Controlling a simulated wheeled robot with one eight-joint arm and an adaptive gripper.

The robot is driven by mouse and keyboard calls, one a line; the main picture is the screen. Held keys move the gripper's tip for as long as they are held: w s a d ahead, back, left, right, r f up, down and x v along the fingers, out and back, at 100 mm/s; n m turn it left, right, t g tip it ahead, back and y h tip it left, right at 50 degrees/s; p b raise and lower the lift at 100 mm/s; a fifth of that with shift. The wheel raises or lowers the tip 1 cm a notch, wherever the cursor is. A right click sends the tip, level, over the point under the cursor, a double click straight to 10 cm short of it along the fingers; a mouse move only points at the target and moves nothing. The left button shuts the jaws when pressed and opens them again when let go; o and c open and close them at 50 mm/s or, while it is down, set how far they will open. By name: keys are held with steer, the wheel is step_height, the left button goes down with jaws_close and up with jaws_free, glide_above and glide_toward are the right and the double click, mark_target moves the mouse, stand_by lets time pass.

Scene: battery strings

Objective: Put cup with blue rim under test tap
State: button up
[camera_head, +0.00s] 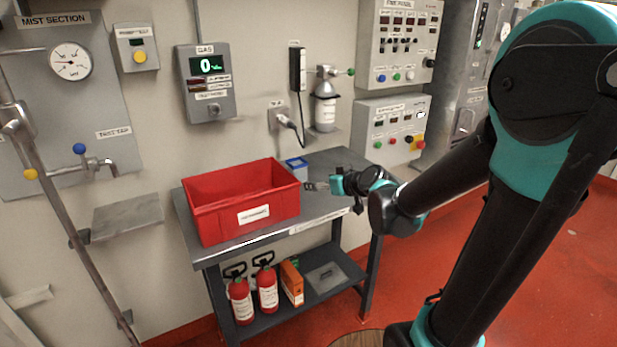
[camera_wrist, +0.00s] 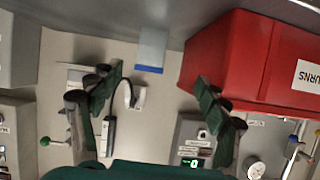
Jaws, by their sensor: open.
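The cup with the blue rim (camera_head: 297,169) stands on the table behind the right end of the red bin, its lower part partly hidden. My gripper (camera_head: 314,186) is over the tabletop, just right of the cup and apart from it. In the wrist view the pale cup (camera_wrist: 153,46) with its blue rim shows between and beyond the open fingers (camera_wrist: 161,76), nothing held. The test tap (camera_head: 97,165) is on the wall panel at the left, with a blue knob (camera_head: 79,148) and a small grey shelf (camera_head: 127,216) below it.
The red bin (camera_head: 220,214) fills the left of the grey table (camera_head: 345,170) and stands close beside the cup. A gas bottle (camera_head: 325,108) hangs on the wall behind. Fire extinguishers (camera_head: 241,298) stand on the lower shelf. A slanting pipe (camera_head: 62,205) runs left of the tap shelf.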

mark_target(300, 169)
steer(key=shift+t, duration=0.7)
steer(key=x, duration=0.4)
steer(key=r+x, duration=0.1)
steer(key=x, duration=0.2)
steer(key=r+x, duration=0.1)
steer(key=x, duration=0.3)
steer(key=shift+w+a+f, duration=0.1)
steer(key=shift+w+a, duration=0.15)
steer(key=shift+w, duration=0.35)
steer(key=shift+x, duration=3)
steer(key=shift+w+d, duration=0.15)
steer(key=c, duration=1.2)
steer(key=shift+c, duration=0.2)
steer(key=shift+r, duration=0.25)
